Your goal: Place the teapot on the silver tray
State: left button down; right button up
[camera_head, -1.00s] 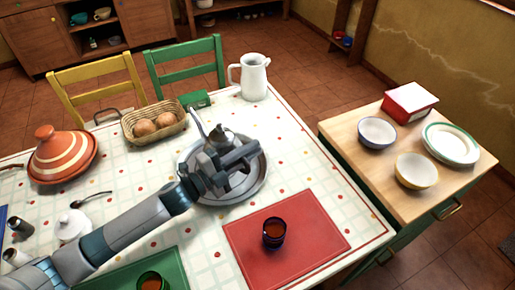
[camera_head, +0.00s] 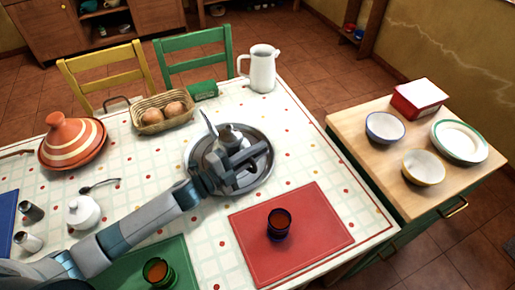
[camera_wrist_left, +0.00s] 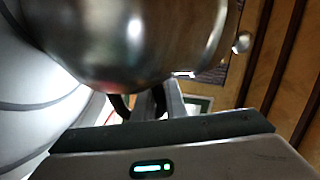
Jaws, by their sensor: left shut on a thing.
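The metal teapot (camera_head: 229,134) is over the round silver tray (camera_head: 258,178), mostly hidden behind my left gripper (camera_head: 247,160) in the head view. My left gripper is shut on the teapot. In the left wrist view the teapot's shiny rounded body (camera_wrist_left: 125,45) fills the upper middle, with a dark handle curve below it near the fingers. I cannot tell whether the teapot's base touches the tray. My right gripper is not in view.
A red placemat (camera_head: 310,225) with a dark cup (camera_head: 279,224) lies in front of the tray. A bread basket (camera_head: 163,113), a white pitcher (camera_head: 262,70), a striped tagine (camera_head: 72,142) and a white sugar pot (camera_head: 85,212) stand around. A side counter (camera_head: 390,165) holds bowls.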

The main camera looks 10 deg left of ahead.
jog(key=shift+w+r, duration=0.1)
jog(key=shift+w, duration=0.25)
pick_arm(q)
jog(key=c, duration=1.8)
grip_release()
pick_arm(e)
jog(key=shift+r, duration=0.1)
